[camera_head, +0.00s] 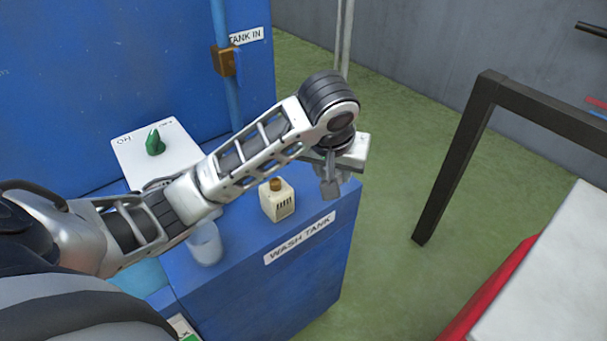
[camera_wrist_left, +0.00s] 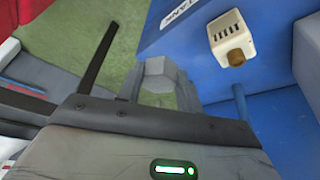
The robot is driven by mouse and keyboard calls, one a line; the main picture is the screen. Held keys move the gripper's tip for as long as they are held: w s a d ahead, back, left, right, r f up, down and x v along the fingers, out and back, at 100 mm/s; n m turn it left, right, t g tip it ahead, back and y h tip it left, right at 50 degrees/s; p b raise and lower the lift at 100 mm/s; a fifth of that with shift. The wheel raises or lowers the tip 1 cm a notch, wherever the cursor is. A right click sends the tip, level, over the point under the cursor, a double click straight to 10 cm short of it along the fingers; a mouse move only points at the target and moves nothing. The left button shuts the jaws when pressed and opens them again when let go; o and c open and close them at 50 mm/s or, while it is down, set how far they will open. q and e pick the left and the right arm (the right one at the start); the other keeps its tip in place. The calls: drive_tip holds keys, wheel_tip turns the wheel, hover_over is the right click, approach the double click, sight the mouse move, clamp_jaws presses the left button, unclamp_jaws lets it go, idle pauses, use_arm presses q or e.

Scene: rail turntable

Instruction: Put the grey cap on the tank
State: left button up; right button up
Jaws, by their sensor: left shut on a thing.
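My left gripper (camera_head: 330,184) is above the right end of the blue wash tank (camera_head: 255,295), fingers pointing down. In the left wrist view, its fingers (camera_wrist_left: 160,92) are shut on the grey cap (camera_wrist_left: 164,73), a faceted grey piece. In the head view I cannot clearly tell the cap from the fingers. A pale, translucent round cup-like part (camera_head: 205,245) stands on the tank top at the left, partly behind my arm. My right gripper is not in view.
A cream box with a brown knob (camera_head: 277,202) sits on the tank top, near the gripper. A white panel with a green knob (camera_head: 155,142) lies behind my arm. A blue wall and pipe (camera_head: 222,60) stand behind. A dark frame (camera_head: 455,160) stands at the right; green floor is clear between.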

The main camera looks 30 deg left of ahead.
use_arm(q)
drive_tip(key=shift+w+a+r+n, duration=0.3)
drive_tip(key=shift+w+r, duration=0.1)
drive_tip(key=shift+r, duration=0.25)
drive_tip(key=w+a+f, duration=0.2)
drive_tip(key=w+f, duration=0.1)
drive_tip(key=w+a+f, duration=0.6)
drive_tip(key=shift+w+a, duration=0.1)
drive_tip(key=shift+w, duration=0.25)
drive_tip(key=shift+w+a+f, duration=0.25)
drive_tip(key=shift+w+f, duration=0.05)
drive_tip(key=shift+f, duration=0.1)
drive_tip(key=shift+w+a+f, duration=0.1)
drive_tip(key=shift+w+f, duration=0.05)
drive_tip(key=shift+f, duration=1.6)
drive_tip(key=shift+f, duration=0.15)
drive_tip(key=o, duration=1.1)
